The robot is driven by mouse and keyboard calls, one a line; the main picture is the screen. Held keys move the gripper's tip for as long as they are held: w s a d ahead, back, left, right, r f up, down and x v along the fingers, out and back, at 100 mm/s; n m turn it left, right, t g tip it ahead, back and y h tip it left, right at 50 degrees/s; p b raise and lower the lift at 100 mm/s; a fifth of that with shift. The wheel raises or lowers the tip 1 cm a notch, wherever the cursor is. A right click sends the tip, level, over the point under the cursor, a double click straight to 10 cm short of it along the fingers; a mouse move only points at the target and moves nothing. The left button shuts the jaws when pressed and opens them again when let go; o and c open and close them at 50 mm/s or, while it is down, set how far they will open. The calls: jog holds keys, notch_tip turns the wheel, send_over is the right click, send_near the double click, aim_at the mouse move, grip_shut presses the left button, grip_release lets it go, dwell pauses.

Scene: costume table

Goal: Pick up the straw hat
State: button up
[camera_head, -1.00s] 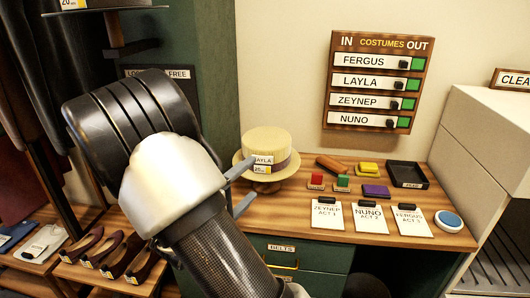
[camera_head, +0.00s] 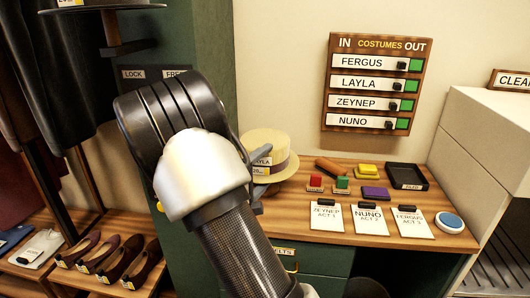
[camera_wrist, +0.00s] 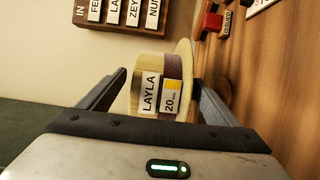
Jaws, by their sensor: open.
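The straw hat (camera_head: 268,147) is pale yellow with a dark band and sits on the left part of the wooden table. Its tag reads LAYLA and 20. In the wrist view the straw hat (camera_wrist: 152,76) lies ahead, between my two open fingers, with its brim toward the right of that picture. My gripper (camera_head: 257,182) is open at the hat's left side, and my arm hides part of the hat. In the wrist view my gripper (camera_wrist: 158,92) has a finger on each side of the crown. I cannot tell whether either finger touches it.
On the table, right of the hat, are a brown roll (camera_head: 328,168), red (camera_head: 316,181) and green (camera_head: 342,183) stamps, a black tray (camera_head: 407,176) and several name cards (camera_head: 369,218). A costume board (camera_head: 367,83) hangs above. A shoe shelf (camera_head: 105,280) stands at left.

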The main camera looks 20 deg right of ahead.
jog(key=c, duration=1.3)
notch_tip(320, 180, up, 18)
jog(key=p, duration=0.5)
